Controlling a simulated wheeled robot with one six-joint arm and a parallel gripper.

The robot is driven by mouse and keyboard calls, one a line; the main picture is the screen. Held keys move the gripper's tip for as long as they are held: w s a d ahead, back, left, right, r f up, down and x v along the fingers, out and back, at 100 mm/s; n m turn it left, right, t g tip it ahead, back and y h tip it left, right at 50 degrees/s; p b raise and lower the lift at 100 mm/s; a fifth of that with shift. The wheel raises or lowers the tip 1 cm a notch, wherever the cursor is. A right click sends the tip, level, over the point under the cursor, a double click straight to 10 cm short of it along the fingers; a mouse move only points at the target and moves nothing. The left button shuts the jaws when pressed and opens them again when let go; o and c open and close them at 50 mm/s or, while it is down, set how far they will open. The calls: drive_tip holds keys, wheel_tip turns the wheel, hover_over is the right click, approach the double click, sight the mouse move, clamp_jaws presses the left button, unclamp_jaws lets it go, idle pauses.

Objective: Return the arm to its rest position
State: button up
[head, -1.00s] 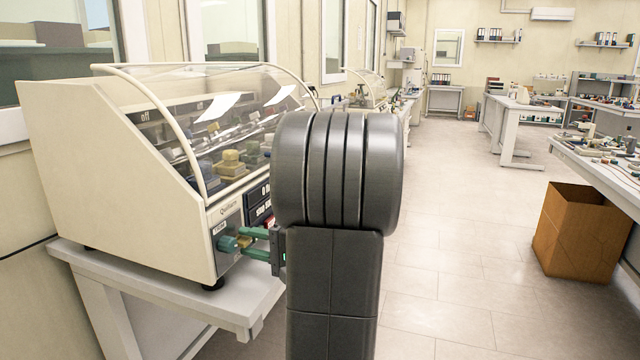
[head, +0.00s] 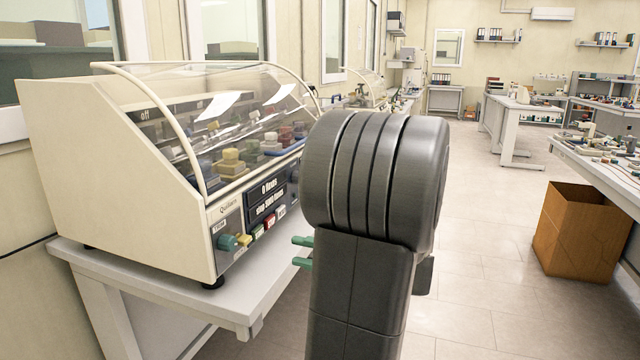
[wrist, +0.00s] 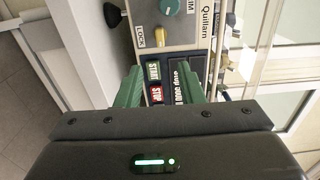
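My gripper (head: 302,252) has green fingers, partly hidden behind my dark arm link in the head view. It is in front of the test machine (head: 120,180), to the right of its control panel and apart from it. In the wrist view the two green fingers of my gripper (wrist: 162,85) stand apart with nothing held. The green START button (wrist: 153,72) and red STOP button (wrist: 156,95) show between them, beyond the fingertips. My arm stands upright in the middle of the head view.
The machine's curved clear cover (head: 240,100) is down over several coloured samples. The machine stands on a white table (head: 225,310). A cardboard box (head: 580,230) stands on the floor at the right, by a cluttered bench (head: 615,180). The floor aisle (head: 480,260) is clear.

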sight(249, 240)
drive_tip(key=x, duration=1.2)
drive_tip(key=shift+w+a+f, duration=0.1)
drive_tip(key=shift+a+f, duration=0.05)
drive_tip(key=shift+a, duration=0.15)
drive_tip(key=n+b, duration=0.1)
drive_tip(key=n, duration=0.3)
drive_tip(key=shift+d+n, duration=0.1)
drive_tip(key=shift+n, duration=0.3)
drive_tip(key=n, duration=0.4)
drive_tip(key=shift+r+n, duration=0.25)
drive_tip(key=shift+n, duration=0.05)
drive_tip(key=n+p, duration=0.3)
drive_tip(key=n, duration=0.1)
drive_tip(key=shift+r+n, duration=0.15)
drive_tip(key=shift+n, duration=0.25)
drive_tip(key=shift+s+n+p, duration=0.2)
drive_tip(key=shift+n+p, duration=1.05)
drive_tip(key=shift+n, duration=0.15)
